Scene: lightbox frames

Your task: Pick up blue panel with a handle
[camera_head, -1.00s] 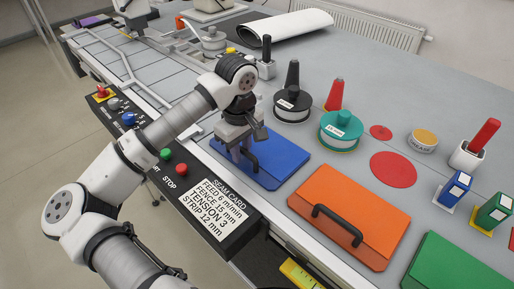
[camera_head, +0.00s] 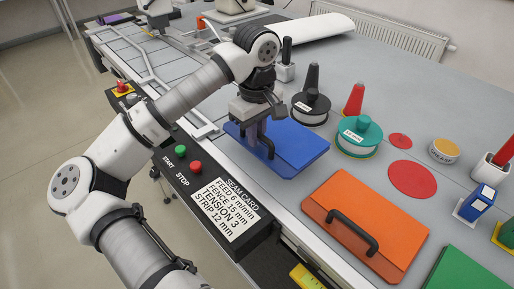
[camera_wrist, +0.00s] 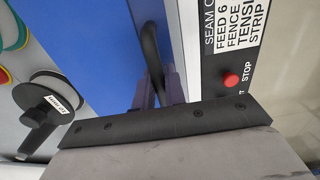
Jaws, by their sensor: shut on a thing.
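The blue panel (camera_head: 300,147) is a flat board with a dark bar handle (camera_head: 267,148) near its left side. My gripper (camera_head: 262,133) is above the panel's left part, shut on the handle. The panel appears raised a little off the grey table, roughly level. In the wrist view the blue panel (camera_wrist: 95,40) fills the upper left, and the dark handle (camera_wrist: 151,55) runs down between my gripper's fingers (camera_wrist: 153,90). The fingers partly hide the handle's end.
An orange panel (camera_head: 390,215) with a black handle lies nearer, and a green panel (camera_head: 460,272) at the lower right. A black spool (camera_head: 311,108) and a teal spool (camera_head: 359,138) stand just behind the blue panel. The control box with a seam card (camera_head: 225,208) runs along the front edge.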

